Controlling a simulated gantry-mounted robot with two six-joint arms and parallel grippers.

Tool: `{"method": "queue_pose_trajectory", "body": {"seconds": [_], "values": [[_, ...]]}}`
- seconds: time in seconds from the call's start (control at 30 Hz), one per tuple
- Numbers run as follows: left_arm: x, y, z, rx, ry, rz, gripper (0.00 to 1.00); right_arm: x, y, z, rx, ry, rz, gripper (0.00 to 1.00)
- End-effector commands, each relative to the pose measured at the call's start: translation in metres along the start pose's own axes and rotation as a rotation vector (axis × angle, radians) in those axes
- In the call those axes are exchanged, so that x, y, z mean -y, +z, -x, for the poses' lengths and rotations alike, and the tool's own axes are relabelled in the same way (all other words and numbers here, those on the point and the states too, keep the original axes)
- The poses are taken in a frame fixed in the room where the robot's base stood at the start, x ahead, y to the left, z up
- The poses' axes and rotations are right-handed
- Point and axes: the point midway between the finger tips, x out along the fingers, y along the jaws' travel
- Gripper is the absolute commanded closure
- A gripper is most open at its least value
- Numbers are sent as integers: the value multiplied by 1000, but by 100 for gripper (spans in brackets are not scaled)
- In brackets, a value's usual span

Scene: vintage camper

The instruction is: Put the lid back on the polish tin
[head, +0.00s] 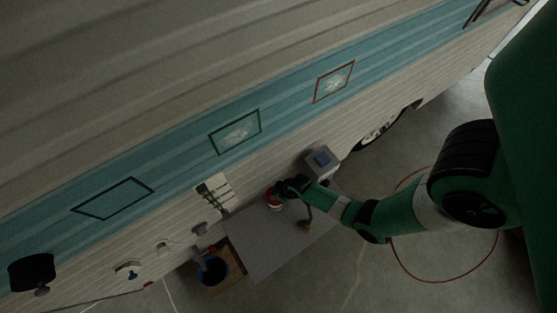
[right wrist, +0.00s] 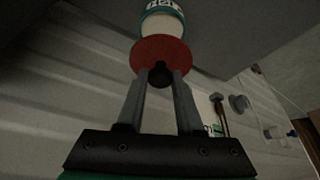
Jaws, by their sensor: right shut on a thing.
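The red round lid (right wrist: 158,54) has a dark knob, and my right gripper (right wrist: 161,76) is shut on that knob in the right wrist view. The polish tin (right wrist: 163,22), white with a teal band and lettering, shows just beyond the lid, which overlaps its lower end in this view. I cannot tell whether lid and tin touch. In the head view my right gripper (head: 287,188) is at the grey table's far side, with the red lid (head: 271,193) at its tip and a pale bit of the tin (head: 275,207) below it. My left gripper is not in view.
The grey table (head: 262,246) stands against the camper's side. A red hose or cable (head: 443,283) loops over the floor.

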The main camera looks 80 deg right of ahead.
Motion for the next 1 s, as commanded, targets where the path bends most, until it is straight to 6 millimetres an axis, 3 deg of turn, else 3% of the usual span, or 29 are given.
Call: {"method": "queue_pose_trajectory", "body": {"seconds": [0.6, 1.0], "values": [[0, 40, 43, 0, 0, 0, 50, 0, 23, -55, 0, 0, -1, 100], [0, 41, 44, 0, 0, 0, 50, 0, 24, -58, 0, 0, -1, 100]]}}
